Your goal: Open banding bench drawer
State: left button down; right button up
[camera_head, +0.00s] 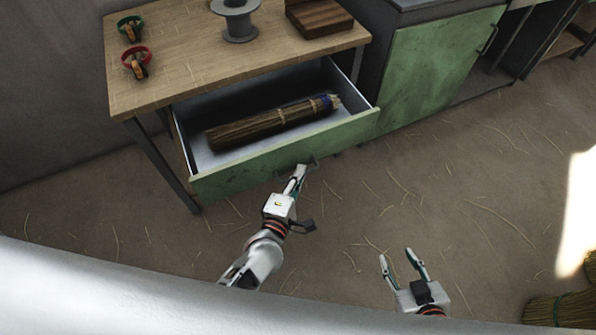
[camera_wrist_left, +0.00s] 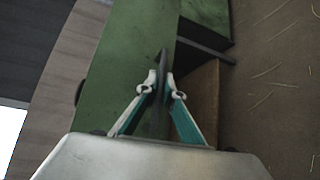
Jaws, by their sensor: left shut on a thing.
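The banding bench drawer (camera_head: 230,181) is pulled out, with a green front and a pale inside. A bundle of brown straw (camera_head: 262,126) with a blue band near one end lies in it. The dark drawer handle (camera_head: 311,162) is on the front face. My left gripper (camera_head: 299,172) is shut on the handle; the left wrist view shows its fingertips (camera_wrist_left: 161,88) closed around the dark handle bar (camera_wrist_left: 163,62) in front of the green face. My right gripper (camera_head: 402,262) is open and empty above the floor at the lower right.
A green cabinet (camera_head: 435,65) stands to the right. Straw bundles (camera_head: 565,309) lie at the lower right. The floor between is clear apart from loose straws.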

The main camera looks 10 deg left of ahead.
pick_arm(q)
jog(key=c, duration=2.2)
grip_release()
jog(key=shift+o, duration=0.2)
jog(key=v, duration=1.2)
jog(key=shift+d, duration=0.1)
